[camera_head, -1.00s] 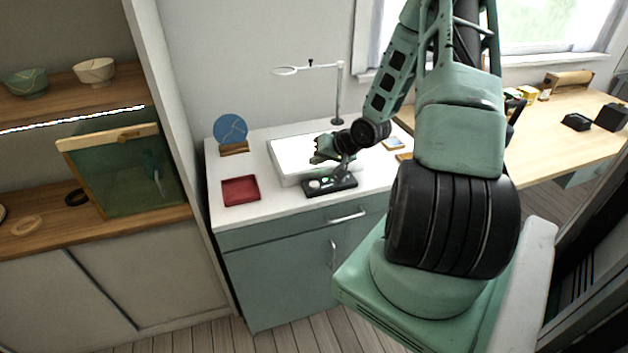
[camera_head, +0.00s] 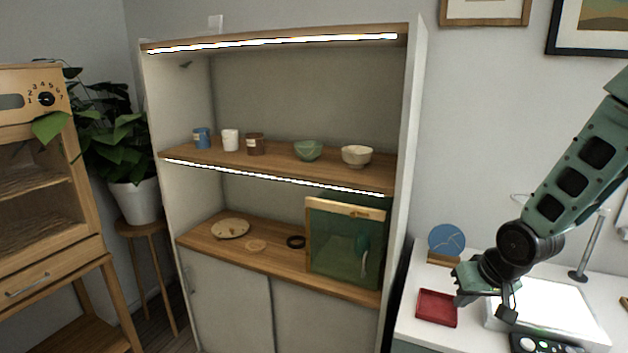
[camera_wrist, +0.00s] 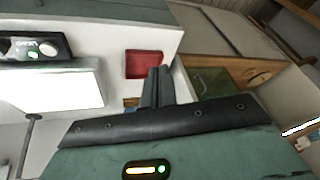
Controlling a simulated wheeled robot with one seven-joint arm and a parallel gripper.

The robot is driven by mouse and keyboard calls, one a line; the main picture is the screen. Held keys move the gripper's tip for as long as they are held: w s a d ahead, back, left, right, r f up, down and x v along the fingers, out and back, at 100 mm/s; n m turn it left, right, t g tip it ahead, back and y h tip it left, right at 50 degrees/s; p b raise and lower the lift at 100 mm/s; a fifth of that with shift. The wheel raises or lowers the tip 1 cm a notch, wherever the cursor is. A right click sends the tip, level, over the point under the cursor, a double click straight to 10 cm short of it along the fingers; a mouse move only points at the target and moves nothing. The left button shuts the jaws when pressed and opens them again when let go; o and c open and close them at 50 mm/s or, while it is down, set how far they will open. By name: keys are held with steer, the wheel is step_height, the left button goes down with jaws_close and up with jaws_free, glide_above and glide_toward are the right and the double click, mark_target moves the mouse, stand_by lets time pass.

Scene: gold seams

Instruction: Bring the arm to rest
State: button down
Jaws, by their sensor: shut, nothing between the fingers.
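My arm comes in from the right in the head view, and my gripper (camera_head: 484,300) hangs over the white worktop, between the red tray (camera_head: 437,308) and the white light panel (camera_head: 548,312). In the wrist view the two fingers of my gripper (camera_wrist: 158,76) are together with nothing between them. The red tray (camera_wrist: 144,64) shows just beyond the fingertips in that view, and the lit panel (camera_wrist: 52,88) lies to the left. My gripper appears to be above the worktop; the exact gap cannot be told.
A shelf cabinet (camera_head: 232,174) with bowls, cups and a green glass-fronted box (camera_head: 340,245) stands left of the worktop. A blue disc (camera_head: 446,239) on a wooden stand is behind the tray. A lamp stand (camera_head: 590,250) and a black control box (camera_head: 545,343) are near the panel.

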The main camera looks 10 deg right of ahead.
steer(key=s+a+r+n+g, duration=0.1)
steer(key=s+a+r+n, duration=0.2)
steer(key=s+a, duration=0.35)
steer(key=s+a+r+n+g, duration=0.1)
steer(key=s+a+r+n, duration=0.2)
steer(key=a, duration=0.7)
steer(key=s+a+r+n+g, duration=0.1)
steer(key=s+a+r, duration=0.1)
steer(key=s, duration=0.5)
steer(key=s+a+r+n+g, duration=0.1)
steer(key=s+a+r+n, duration=0.1)
steer(key=s+a, duration=0.2)
steer(key=s, duration=0.3)
steer(key=shift+s+a+r+g, duration=0.15)
steer(key=shift+s+a+g, duration=0.15)
